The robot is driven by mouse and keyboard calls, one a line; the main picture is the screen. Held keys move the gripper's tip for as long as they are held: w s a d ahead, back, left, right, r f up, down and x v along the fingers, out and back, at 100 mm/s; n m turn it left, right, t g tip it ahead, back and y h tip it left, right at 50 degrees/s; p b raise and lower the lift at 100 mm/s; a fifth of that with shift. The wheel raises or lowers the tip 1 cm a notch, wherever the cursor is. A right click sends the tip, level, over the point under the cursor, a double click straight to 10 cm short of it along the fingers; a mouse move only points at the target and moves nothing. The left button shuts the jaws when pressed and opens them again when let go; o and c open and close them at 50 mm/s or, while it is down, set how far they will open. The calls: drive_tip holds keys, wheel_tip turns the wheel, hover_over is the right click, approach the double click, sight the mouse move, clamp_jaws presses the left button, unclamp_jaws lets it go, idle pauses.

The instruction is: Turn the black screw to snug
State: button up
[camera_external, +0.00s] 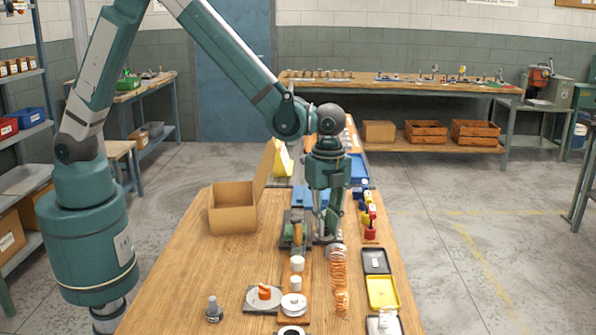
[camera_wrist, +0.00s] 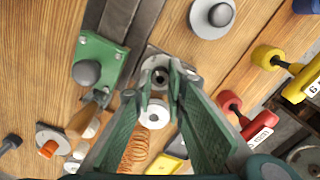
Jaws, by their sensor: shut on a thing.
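The black screw (camera_wrist: 161,74) shows in the wrist view as a small dark round head in a light grey metal collar. It sits between the fingertips of my gripper (camera_wrist: 160,84), which points down over it and is shut on it. The fingers hide its sides. In the external view my gripper (camera_external: 326,232) is low over the coiler at the middle of the bench, and I cannot make out the screw there.
A green block with a dark ball knob (camera_wrist: 87,73) stands left of my gripper. Red (camera_wrist: 232,103) and yellow (camera_wrist: 268,58) handles lie to the right. An open cardboard box (camera_external: 232,208) stands at left on the bench. Black and yellow trays (camera_external: 382,306) line the right edge.

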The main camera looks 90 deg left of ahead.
sight(326, 234)
drive_tip(key=o, duration=0.9)
drive_tip(key=shift+r, duration=0.2)
wheel_tip(326, 234, up, 12)
drive_tip(key=shift+f, duration=0.15)
idle(0.6)
